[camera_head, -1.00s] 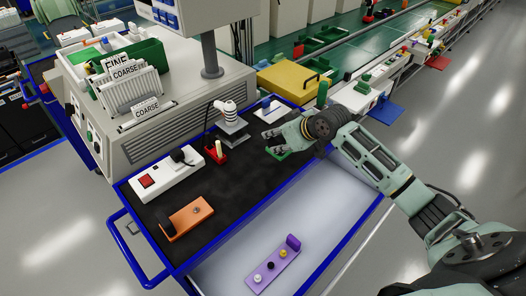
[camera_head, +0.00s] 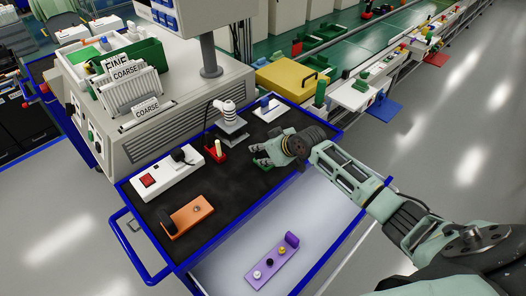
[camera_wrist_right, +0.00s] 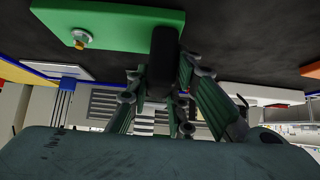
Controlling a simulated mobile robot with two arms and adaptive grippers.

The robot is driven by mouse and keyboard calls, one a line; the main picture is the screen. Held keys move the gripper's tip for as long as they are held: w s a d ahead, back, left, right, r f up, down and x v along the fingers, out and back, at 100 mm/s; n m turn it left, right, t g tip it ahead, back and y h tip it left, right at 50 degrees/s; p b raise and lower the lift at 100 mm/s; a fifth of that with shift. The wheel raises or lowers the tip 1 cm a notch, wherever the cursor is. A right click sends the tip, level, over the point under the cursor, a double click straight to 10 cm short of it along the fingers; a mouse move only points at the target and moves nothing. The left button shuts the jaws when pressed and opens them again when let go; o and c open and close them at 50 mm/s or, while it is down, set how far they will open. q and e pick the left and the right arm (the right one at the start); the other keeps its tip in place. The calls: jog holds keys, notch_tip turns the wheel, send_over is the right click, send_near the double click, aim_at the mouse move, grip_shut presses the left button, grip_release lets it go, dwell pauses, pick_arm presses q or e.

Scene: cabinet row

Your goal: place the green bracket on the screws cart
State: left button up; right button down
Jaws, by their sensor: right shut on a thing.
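The green bracket (camera_wrist_right: 120,22) is a flat green plate with a brass-coloured bolt and a dark upright. In the wrist view my right gripper (camera_wrist_right: 175,90) is shut on that dark upright. In the head view the right gripper (camera_head: 262,153) is low over the black top of the blue-framed cart (camera_head: 215,182), near its right edge. Only a sliver of the bracket (camera_head: 262,166) shows below the fingers. I cannot tell whether its plate touches the black top. My left gripper is not in view.
An orange bracket (camera_head: 188,218), a white box with a red switch (camera_head: 165,175), a red holder (camera_head: 216,152) and a blue-white piece (camera_head: 267,112) are on the cart top. A purple bracket (camera_head: 271,262) lies on the lower pale surface. The middle of the black top is clear.

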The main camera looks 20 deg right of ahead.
jog(key=c, duration=1.6)
grip_release()
jog(key=shift+o, duration=0.2)
jog(key=shift+r, duration=0.15)
jog(key=b+v, duration=0.1)
jog(key=v, duration=1.1)
